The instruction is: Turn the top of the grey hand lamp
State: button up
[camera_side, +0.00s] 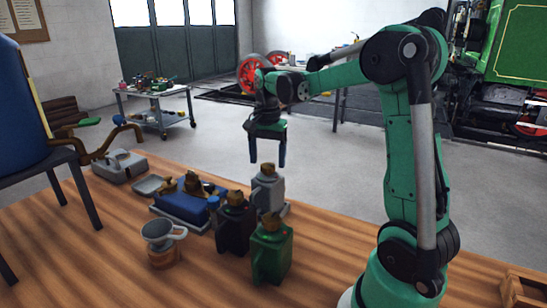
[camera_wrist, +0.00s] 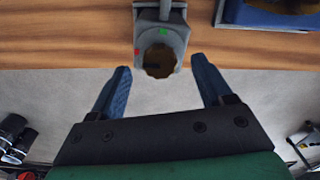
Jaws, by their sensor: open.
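The grey hand lamp (camera_side: 270,193) stands upright near the far edge of the wooden bench. Its brass top (camera_side: 267,169) is uppermost. My gripper (camera_side: 268,165) points down at the lamp, with its two blue fingers spread and empty. In the wrist view, the lamp (camera_wrist: 176,34) shows a red mark at the left and a green mark on its rim. The round brass top (camera_wrist: 158,61) lies ahead of and roughly between the fingertips (camera_wrist: 159,64), with a gap on both sides. I cannot tell whether the fingertips are level with the top.
A green lamp (camera_side: 271,255) and a dark lamp (camera_side: 235,226) stand close in front of the grey lamp. A blue case (camera_side: 185,205) with brass parts lies to the left. A metal cup (camera_side: 160,235) stands near the front.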

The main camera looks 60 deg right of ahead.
aim_at(267, 165)
jog(key=shift+r, duration=2.1)
jog(key=shift+a, duration=0.25)
jog(key=a+n+t, duration=0.1)
jog(key=a+n, duration=0.1)
jog(key=a, duration=0.1)
jog(key=a+n+t, duration=0.1)
jog(key=a+n, duration=0.2)
jog(key=s+a+n+t+h, duration=0.1)
jog(key=a+n, duration=0.1)
jog(key=a, duration=0.1)
jog(key=shift+a+f+n, duration=0.2)
jog(key=shift+a+n, duration=0.1)
jog(key=shift+a, duration=0.05)
jog(key=s+a+f+n+t+y, duration=0.1)
jog(key=s+a+f+n+t, duration=0.2)
jog(key=a+n, duration=0.5)
jog(key=shift+s+a+f+t, duration=0.15)
jog(key=shift+f+t, duration=0.15)
jog(key=shift+t, duration=0.3)
